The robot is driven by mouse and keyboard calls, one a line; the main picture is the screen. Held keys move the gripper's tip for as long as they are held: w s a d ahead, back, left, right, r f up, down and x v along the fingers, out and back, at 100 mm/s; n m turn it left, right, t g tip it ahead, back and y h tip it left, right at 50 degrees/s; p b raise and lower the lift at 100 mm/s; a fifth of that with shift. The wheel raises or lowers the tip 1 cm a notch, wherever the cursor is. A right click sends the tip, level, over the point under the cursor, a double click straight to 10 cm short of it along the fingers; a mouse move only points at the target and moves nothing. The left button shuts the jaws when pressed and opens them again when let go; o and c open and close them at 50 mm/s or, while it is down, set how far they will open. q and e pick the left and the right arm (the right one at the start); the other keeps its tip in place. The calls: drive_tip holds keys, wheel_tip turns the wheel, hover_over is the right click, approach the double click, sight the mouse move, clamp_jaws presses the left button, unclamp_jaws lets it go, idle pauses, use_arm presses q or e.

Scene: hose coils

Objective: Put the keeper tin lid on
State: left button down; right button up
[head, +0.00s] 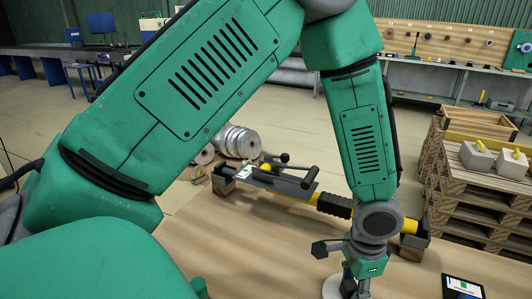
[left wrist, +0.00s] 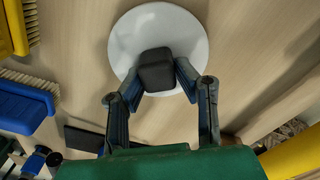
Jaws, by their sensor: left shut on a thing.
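A round white lid (left wrist: 128,35) with a dark square knob (left wrist: 156,68) shows in the left wrist view. My left gripper (left wrist: 157,78) is shut on the knob, one finger on each side. In the head view, my left gripper (head: 356,284) points down at the bottom edge, with part of the white lid (head: 331,288) beside it. I cannot tell whether the lid touches the wooden surface below or hangs above it. I cannot make out the keeper tin in either view. My right gripper is not in view.
A yellow bar (head: 298,193) in a black holder lies behind my left gripper. A dark tablet (head: 462,286) lies at right. A yellow brush (left wrist: 14,25) and a blue brush (left wrist: 24,105) lie left of the lid. Wooden pallets (head: 470,205) stand at far right.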

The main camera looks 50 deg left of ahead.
use_arm(q)
drive_tip(key=shift+d+r+p, duration=0.35)
drive_tip(key=shift+d+p, duration=0.1)
drive_tip(key=shift+d, duration=0.05)
drive_tip(key=shift+d+r+p, duration=0.25)
drive_tip(key=shift+r+p, duration=0.3)
drive_tip(key=shift+r, duration=0.1)
drive_tip(key=shift+a+r+p, duration=0.3)
drive_tip(key=shift+r+p, duration=0.25)
drive_tip(key=shift+p, duration=0.05)
drive_tip(key=shift+a+r+p, duration=0.3)
drive_tip(key=shift+r+p, duration=0.25)
drive_tip(key=shift+p, duration=0.05)
drive_tip(key=shift+d+r+p, duration=0.25)
drive_tip(key=shift+r+p, duration=0.45)
drive_tip(key=shift+r, duration=0.05)
drive_tip(key=shift+d+r+p, duration=0.2)
drive_tip(key=shift+r+p, duration=0.5)
drive_tip(key=shift+r, duration=0.05)
drive_tip(key=shift+a+f, duration=0.1)
drive_tip(key=shift+a, duration=0.1)
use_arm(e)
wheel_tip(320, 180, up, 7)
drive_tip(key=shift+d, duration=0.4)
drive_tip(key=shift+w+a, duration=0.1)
use_arm(q)
drive_tip(key=shift+a, duration=0.15)
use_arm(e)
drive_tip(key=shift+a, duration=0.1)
